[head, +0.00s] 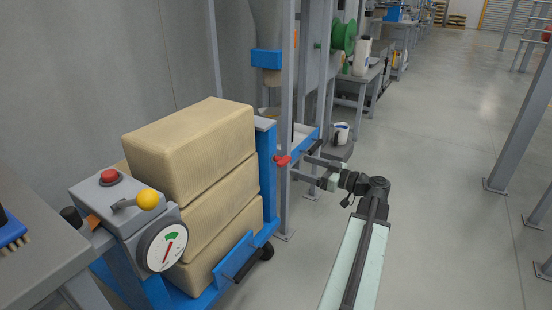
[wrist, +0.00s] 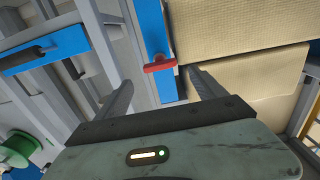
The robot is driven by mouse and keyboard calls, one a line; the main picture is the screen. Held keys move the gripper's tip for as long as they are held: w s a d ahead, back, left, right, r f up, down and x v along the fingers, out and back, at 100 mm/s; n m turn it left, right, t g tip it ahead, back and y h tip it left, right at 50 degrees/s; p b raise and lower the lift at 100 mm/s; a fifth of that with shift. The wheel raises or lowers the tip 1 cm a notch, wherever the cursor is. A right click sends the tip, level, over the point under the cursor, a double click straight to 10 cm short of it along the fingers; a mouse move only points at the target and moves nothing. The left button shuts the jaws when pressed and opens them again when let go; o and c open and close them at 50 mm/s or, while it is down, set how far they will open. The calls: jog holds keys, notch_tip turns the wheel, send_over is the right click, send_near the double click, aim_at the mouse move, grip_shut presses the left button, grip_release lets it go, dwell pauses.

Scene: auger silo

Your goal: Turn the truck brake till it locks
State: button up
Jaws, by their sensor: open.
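The truck is a blue frame (head: 268,182) loaded with stacked tan sacks. A red handle (head: 282,161), which looks like the truck brake, sits at the frame's right upright. In the wrist view the red handle (wrist: 160,64) lies across the blue upright (wrist: 152,30), ahead of and between the fingertips. My gripper (head: 306,168) is open just right of the handle in the head view. In the wrist view my gripper (wrist: 158,80) has nothing between its fingers. I see no clear contact with the handle, and its exact distance is hard to tell.
Tan sacks (head: 190,150) fill the truck. A grey control box (head: 112,190) with a red button, yellow-knobbed lever and dial stands at the left. A grey post (head: 286,60) rises close to my gripper. The floor (head: 440,200) at right is clear.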

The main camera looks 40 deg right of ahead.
aim_at(288, 161)
jog(key=x, duration=0.8)
jog(key=shift+s, duration=0.1)
jog(key=c, duration=1.2)
jog(key=shift+a, duration=0.4)
jog(key=shift+c, duration=0.8)
jog(key=shift+d, duration=0.25)
jog(key=shift+m, duration=0.3)
jog(key=m, duration=0.3)
jog(key=shift+d, duration=0.1)
jog(key=m, duration=0.6)
jog(key=shift+d+m, duration=0.1)
jog(key=shift+m, duration=0.2)
